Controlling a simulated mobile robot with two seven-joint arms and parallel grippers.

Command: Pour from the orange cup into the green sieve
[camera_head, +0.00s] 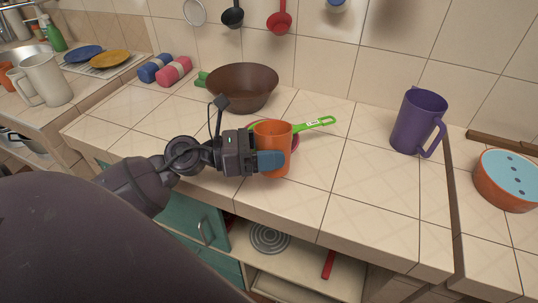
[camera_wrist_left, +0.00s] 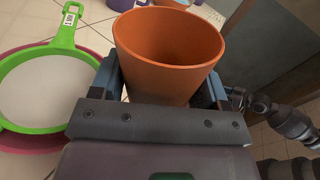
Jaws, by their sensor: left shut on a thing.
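The orange cup (camera_head: 273,133) is upright in my left gripper (camera_head: 268,161), which is shut around its sides. In the left wrist view the orange cup (camera_wrist_left: 165,75) shows between the two fingers, its mouth open and no contents visible. The green sieve (camera_wrist_left: 40,85) lies left of the cup in that view, its pale mesh facing up, on a pink-purple round dish (camera_wrist_left: 28,142). In the head view the sieve's green handle (camera_head: 318,124) sticks out to the right behind the cup, and its bowl is mostly hidden. My right gripper is not in view.
A brown bowl (camera_head: 241,88) stands behind the cup. A purple pitcher (camera_head: 417,122) stands to the right, and an orange pot with a blue top (camera_head: 507,180) farther right. Blue and pink rolls (camera_head: 172,70) lie at the back left. The counter front right of the cup is clear.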

